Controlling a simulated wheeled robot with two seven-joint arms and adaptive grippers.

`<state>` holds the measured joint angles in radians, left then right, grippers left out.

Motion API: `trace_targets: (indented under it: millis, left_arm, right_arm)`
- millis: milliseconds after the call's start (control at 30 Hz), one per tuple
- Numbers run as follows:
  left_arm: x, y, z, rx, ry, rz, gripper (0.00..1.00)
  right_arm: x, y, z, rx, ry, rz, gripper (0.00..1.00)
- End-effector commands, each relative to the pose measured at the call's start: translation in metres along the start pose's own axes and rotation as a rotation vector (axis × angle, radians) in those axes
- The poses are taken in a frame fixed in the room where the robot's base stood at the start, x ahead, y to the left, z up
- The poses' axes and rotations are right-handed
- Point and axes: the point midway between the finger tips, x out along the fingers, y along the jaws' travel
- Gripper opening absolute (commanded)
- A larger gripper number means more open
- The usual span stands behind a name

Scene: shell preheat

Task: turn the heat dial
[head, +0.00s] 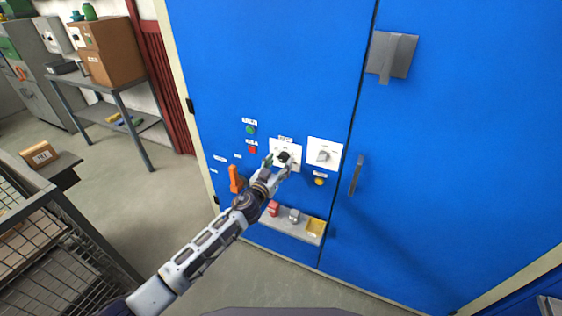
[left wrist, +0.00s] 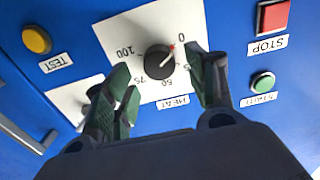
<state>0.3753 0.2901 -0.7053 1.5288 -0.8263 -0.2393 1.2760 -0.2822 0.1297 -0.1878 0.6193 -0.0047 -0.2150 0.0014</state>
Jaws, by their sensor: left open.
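The heat dial (left wrist: 160,58) is a round black knob on a white plate marked 0 to 100, with a HEAT label beside it. Its red pointer is at the 0 mark. In the head view the dial (head: 284,157) sits on the blue cabinet front, partly covered by my gripper. My left gripper (head: 279,163) is open in front of the dial. In the left wrist view its green-padded fingers (left wrist: 165,78) stand on either side of the knob, with visible space between them and it. Whether either finger touches it cannot be told. My right gripper is not in view.
A second white plate with a grey knob (head: 323,156) is right of the dial. Close by are a yellow TEST button (left wrist: 37,39), a red STOP button (left wrist: 272,16) and a green START button (left wrist: 263,83). An orange handle (head: 236,180) and a small shelf (head: 290,227) are lower down.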

Motion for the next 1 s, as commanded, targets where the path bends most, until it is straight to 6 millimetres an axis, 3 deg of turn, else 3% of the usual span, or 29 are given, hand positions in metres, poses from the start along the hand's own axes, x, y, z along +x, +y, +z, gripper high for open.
trace_targets:
  millis: [300, 700, 1000]
  left_arm:
    - [0.019, 0.0, 0.0, 0.001, 0.0, -0.001, 0.56]
    - [0.022, 0.0, 0.0, 0.0, 0.0, -0.001, 0.56]
    - [0.022, 0.0, 0.0, 0.0, 0.0, -0.001, 0.19]
  right_arm:
    - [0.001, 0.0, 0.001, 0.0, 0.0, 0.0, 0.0]
    - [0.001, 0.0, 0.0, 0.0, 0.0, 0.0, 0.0]
    - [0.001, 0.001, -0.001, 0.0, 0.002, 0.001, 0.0]
